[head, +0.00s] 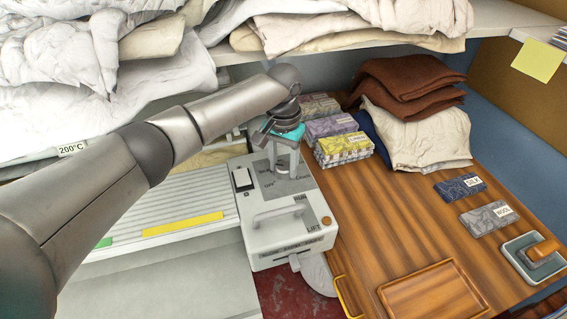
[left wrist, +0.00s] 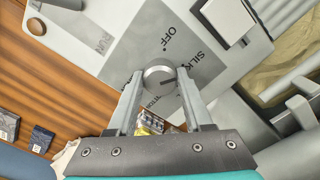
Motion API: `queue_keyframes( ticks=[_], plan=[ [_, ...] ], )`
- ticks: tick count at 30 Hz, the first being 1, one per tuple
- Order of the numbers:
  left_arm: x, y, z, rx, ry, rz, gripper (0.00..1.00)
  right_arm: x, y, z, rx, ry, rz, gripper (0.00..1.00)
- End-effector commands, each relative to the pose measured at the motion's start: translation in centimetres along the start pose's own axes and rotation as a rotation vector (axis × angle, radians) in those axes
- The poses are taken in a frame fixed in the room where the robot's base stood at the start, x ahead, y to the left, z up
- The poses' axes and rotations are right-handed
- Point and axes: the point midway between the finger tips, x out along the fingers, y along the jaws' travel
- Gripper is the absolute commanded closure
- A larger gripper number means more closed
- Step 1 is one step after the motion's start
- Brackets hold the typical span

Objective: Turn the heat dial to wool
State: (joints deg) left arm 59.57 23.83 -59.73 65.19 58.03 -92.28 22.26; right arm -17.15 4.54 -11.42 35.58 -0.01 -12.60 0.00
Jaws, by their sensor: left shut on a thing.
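The heat dial (left wrist: 160,78) is a round metal knob on a grey plate (left wrist: 140,45) on top of the white control box (head: 290,236). In the left wrist view, OFF (left wrist: 170,38) and SILK (left wrist: 198,60) are printed beside it. Other labels are partly hidden by my fingers, and I cannot read WOOL on the plate. A dark pointer line on the dial seems to face toward the SILK side, but its exact setting is unclear. My left gripper (left wrist: 160,76) is shut on the dial from above, one finger on each side; it also shows in the head view (head: 284,168). My right gripper is out of view.
A white rocker switch (head: 242,179) and a curved handle (head: 280,213) sit on the same box. Folded cloth packs (head: 343,148) and cards labelled SILK (head: 460,187) and WOOL (head: 488,218) lie on the wooden table to the right. A laundry shelf (head: 490,35) hangs above.

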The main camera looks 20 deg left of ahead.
Motion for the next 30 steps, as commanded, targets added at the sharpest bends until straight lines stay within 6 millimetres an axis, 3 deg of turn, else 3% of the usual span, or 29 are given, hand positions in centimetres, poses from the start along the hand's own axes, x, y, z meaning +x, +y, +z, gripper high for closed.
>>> queue_keyframes(
  ticks=[3,14,30],
  plan=[
    [0.0,0.0,0.0,0.000,0.001,-0.001,1.00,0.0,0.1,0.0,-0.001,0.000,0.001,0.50],
    [-0.2,0.1,0.1,-0.047,-0.002,0.001,1.00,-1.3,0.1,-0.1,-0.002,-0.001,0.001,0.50],
    [-0.5,0.2,0.1,-0.459,-0.005,0.003,1.00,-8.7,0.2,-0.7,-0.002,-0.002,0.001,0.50]
  ],
)
